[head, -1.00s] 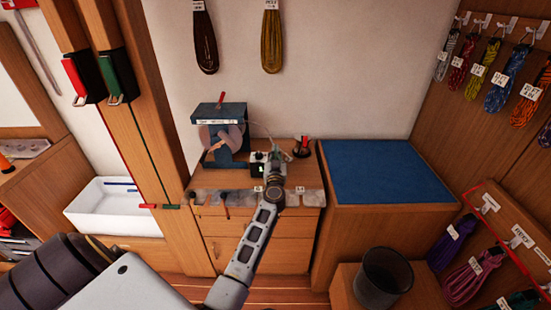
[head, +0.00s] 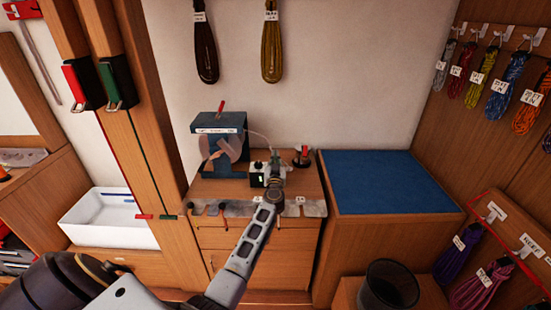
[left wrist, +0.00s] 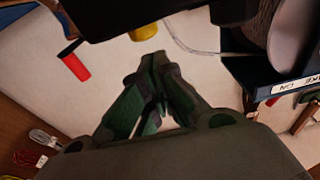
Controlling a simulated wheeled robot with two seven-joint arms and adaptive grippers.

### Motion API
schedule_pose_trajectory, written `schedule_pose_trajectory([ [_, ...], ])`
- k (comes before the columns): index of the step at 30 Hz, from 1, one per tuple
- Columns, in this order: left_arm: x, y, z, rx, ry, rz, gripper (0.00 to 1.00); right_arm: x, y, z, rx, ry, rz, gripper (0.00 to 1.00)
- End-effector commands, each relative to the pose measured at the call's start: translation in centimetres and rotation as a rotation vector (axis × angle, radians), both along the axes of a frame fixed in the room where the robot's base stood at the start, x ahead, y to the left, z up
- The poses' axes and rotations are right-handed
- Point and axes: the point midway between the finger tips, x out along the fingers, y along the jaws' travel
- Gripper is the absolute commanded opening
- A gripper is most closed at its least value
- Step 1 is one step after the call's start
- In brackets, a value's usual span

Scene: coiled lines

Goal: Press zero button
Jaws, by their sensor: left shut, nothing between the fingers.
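A small dark box (head: 257,176) with a green light and a black knob on top stands on the wooden cabinet. It looks like a counter; I cannot make out a button marked zero. My left gripper (head: 276,163) is at the right side of this box, partly covering it. I cannot tell whether they touch. In the left wrist view the fingers (left wrist: 158,60) are closed together and empty, just below a large dark shape (left wrist: 130,14) at the top edge. My right gripper is in neither view.
A blue machine with a reel (head: 221,140) stands left of the box, with a pale line running from it. A small stand with a red part (head: 303,157) is close on the right. A blue mat (head: 385,183) lies on the bench further right.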

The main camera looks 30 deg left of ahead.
Motion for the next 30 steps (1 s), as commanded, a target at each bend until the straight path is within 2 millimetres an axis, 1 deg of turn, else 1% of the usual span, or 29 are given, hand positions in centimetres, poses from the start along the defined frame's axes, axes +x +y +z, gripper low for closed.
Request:
schedule_pose_trajectory([
  [1,-0.1,0.0,-0.6,0.000,0.001,0.000,0.00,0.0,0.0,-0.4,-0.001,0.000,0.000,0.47],
  [6,-0.2,-0.1,-1.3,0.000,0.001,-0.001,0.00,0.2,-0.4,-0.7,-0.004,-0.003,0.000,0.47],
  [15,-0.3,-0.2,-1.4,-0.001,0.000,-0.001,0.00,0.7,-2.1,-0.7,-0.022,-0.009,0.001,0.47],
  [23,-0.3,-0.2,-1.5,-0.001,0.000,0.000,0.00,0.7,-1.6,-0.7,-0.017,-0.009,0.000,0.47],
  [30,-0.3,-0.1,-2.6,0.000,0.002,0.000,0.00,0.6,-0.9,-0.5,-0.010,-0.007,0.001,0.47],
])
